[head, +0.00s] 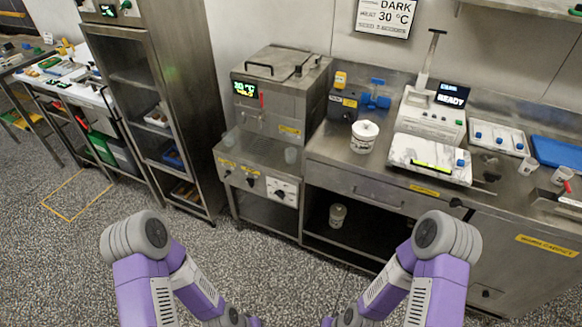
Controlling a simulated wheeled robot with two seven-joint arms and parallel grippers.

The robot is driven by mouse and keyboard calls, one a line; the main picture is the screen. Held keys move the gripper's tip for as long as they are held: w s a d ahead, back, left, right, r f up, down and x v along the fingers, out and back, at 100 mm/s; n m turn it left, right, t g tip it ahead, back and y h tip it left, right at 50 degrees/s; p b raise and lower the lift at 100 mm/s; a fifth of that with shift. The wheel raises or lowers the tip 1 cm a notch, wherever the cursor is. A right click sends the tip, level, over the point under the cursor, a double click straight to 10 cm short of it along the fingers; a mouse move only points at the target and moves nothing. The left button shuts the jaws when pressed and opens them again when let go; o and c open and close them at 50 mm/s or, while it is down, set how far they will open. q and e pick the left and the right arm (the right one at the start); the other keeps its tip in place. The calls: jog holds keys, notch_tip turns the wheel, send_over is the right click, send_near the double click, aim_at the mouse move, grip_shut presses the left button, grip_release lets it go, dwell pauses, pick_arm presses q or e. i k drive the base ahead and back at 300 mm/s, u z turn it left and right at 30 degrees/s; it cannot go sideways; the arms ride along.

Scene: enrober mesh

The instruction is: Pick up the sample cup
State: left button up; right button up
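Several things could be the sample cup, and I cannot tell which one it is. A small white cup (528,165) stands on the right part of the steel counter (400,177). Another small white cup (562,175) stands beside it, near the right edge of the view. A larger white tub (364,136) with printing stands left of the white instrument.
A white instrument with a lit display (452,94) and a marble slab (431,158) occupy the counter's middle. A tray with blue-topped items (497,137) and a blue mat (557,153) lie to the right. Speckled floor is open in front. A tall steel rack (195,100) stands left.

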aim_at(290, 154)
jog(key=k, duration=1)
jog(key=u, duration=0.75)
jog(key=i, duration=1.9)
jog(key=z, duration=0.65)
